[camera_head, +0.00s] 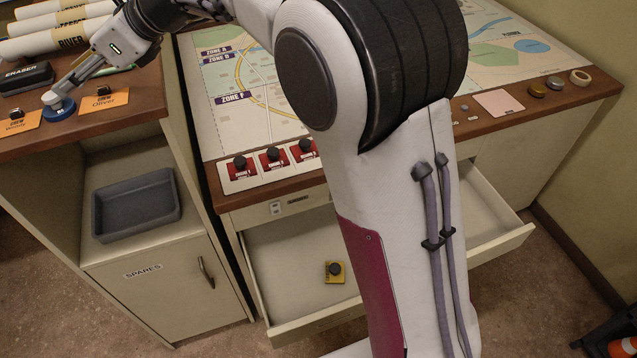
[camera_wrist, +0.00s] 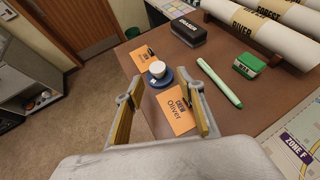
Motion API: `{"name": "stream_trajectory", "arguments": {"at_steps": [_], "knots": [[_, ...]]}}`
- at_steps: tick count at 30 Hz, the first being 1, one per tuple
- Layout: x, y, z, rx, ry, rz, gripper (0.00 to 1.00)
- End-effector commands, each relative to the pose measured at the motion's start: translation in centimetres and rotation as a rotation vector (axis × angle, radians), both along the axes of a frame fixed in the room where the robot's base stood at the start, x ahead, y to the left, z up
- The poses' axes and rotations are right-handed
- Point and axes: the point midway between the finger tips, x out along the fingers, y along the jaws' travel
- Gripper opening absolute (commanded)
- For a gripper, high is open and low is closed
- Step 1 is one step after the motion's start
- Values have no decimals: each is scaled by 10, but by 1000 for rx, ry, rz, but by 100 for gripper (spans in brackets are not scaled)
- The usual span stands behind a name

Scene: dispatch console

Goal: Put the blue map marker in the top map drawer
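The blue map marker, a round blue base with a pale knob (camera_head: 55,112), stands near the front edge of the brown desk at the left. It also shows in the wrist view (camera_wrist: 158,82), just past and between the fingertips. My gripper (camera_wrist: 160,98) is open, its two fingers spread with nothing between the pads. In the head view, my gripper (camera_head: 67,91) reaches down to the marker from the upper right; contact cannot be told. The top map drawer (camera_head: 300,245) is pulled open under the map table. A yellow marker with a dark knob (camera_head: 335,272) lies in it.
Orange name cards (camera_head: 104,101) lie beside the marker. An eraser (camera_head: 25,78), a green pen (camera_wrist: 218,82), a green block (camera_wrist: 250,66) and rolled maps (camera_head: 50,40) are on the desk. A grey tray (camera_head: 137,205) sits on the shelf below. My arm hides the drawer's middle.

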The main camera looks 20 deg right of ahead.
Motion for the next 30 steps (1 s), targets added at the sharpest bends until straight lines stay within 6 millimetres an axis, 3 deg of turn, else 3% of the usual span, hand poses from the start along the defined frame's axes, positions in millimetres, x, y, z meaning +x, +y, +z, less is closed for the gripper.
{"name": "stream_trajectory", "arguments": {"at_steps": [5, 11, 30], "knots": [[-13, -14, 2, -61, -64, 32, 38], [-43, -47, 2, -204, -204, 113, 38], [-169, -170, -24, -764, -654, 525, 38]]}}
